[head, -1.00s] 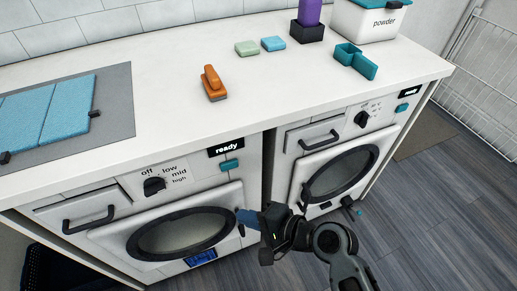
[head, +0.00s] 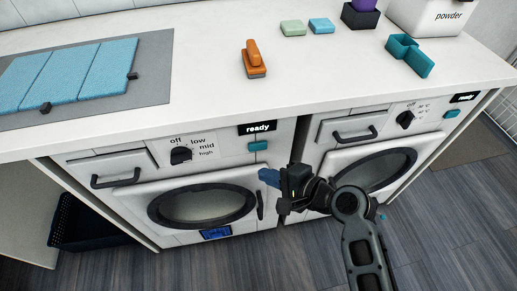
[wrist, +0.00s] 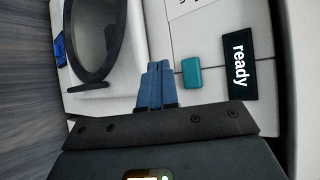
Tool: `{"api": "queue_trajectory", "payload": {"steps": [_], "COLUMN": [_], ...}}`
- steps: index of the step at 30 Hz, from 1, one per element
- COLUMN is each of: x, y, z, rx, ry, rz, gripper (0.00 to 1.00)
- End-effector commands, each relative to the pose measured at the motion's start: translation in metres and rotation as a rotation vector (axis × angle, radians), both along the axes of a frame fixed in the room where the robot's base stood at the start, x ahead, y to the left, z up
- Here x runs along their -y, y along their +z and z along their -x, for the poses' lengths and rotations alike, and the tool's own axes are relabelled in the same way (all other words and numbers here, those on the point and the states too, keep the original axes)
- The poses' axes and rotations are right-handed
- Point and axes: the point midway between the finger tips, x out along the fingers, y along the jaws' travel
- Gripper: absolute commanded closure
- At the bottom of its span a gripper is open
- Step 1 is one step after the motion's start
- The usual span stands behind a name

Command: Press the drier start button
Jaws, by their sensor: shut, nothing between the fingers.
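The left machine, with an off/low/mid/high dial (head: 181,155), has a teal button (head: 257,146) just under its lit "ready" display (head: 257,128). The button also shows in the wrist view (wrist: 191,73), beside the display (wrist: 239,66). My gripper (head: 268,177) is shut and empty, its blue fingers in front of the left machine's panel, a little below and right of the button in the head view. In the wrist view the blue fingertips (wrist: 157,67) are together, left of the button with a gap in the picture. I cannot tell their exact distance from the panel.
The right machine (head: 372,170) has its own teal button (head: 452,113) and "ready" display. The left machine's round door (head: 203,205) and dark door handle (head: 260,204) are close to my gripper. An orange brush (head: 253,58) and folded blue towels (head: 65,78) lie on the white counter above.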

Motion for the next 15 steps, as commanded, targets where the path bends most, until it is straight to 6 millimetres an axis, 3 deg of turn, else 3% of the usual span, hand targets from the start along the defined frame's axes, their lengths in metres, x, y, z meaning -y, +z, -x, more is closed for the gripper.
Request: {"api": "queue_trajectory", "payload": {"steps": [6,15], "x": [-0.008,-0.013], "y": [0.0,0.0], "z": [-0.027,-0.044], "rx": [0.002,0.001], "ry": [0.001,0.001], "rz": [0.0,0.0], "gripper": [1.0,1.0]}}
